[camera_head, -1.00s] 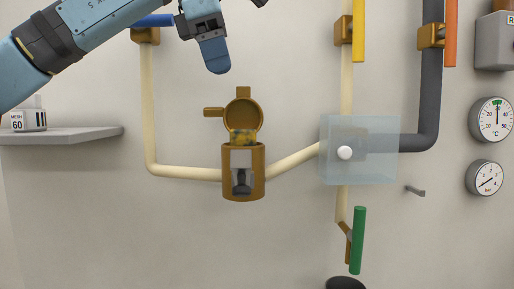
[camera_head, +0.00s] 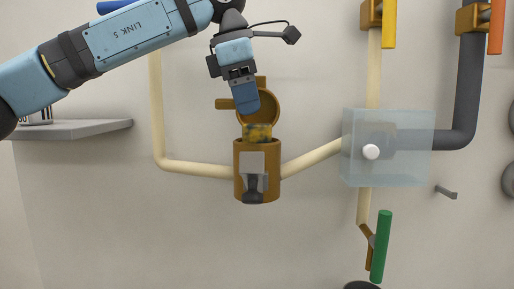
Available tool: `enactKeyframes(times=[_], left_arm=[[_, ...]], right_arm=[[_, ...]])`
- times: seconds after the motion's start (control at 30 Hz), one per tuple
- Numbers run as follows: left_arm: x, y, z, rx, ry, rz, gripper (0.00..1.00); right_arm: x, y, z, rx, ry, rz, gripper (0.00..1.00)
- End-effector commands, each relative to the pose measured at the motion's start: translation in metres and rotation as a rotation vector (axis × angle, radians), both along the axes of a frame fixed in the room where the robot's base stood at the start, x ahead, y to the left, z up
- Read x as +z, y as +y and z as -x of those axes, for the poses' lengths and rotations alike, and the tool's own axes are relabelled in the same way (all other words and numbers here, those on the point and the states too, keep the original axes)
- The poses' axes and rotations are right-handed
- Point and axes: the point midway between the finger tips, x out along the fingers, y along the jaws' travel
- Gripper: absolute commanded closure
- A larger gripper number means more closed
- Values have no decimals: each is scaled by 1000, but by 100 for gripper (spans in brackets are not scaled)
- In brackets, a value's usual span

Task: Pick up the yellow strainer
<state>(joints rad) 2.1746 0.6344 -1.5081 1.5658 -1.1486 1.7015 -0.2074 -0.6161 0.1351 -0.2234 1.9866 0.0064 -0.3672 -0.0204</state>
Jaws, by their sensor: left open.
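The yellow strainer (camera_head: 257,133), mottled with dark patches, sticks up out of the brown strainer housing (camera_head: 244,190) in the middle of the view. The housing's round lid (camera_head: 271,107) stands open behind it. My left gripper (camera_head: 246,108) comes in from the upper left and points down, just above the strainer and in front of the lid. It is open, with its fingertips seen nearly edge-on, so the gap between them hardly shows. Nothing is visibly held. My right gripper is not in view.
Cream pipes (camera_head: 312,158) join the housing on both sides. A grey shelf (camera_head: 85,129) is at left.

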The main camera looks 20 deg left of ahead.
Motion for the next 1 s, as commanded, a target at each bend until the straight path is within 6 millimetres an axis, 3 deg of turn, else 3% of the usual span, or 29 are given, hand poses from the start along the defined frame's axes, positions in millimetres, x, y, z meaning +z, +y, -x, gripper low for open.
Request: enactKeyframes(times=[0.1, 0.23, 0.53, 0.77, 0.8, 1.0], left_arm=[[-14, -6, -3, -2, 3, -4, 46], [-32, -10, -7, -1, 1, -2, 46], [-39, -11, -8, -1, 0, 0, 46], [-38, -11, -8, 0, 1, 0, 96], [-38, -11, -8, -1, 1, 0, 100], [-39, -11, -8, 0, 0, -1, 100]], right_arm=[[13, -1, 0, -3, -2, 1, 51], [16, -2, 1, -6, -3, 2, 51], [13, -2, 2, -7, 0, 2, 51], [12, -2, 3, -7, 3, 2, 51], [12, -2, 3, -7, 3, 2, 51], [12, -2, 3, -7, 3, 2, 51]])
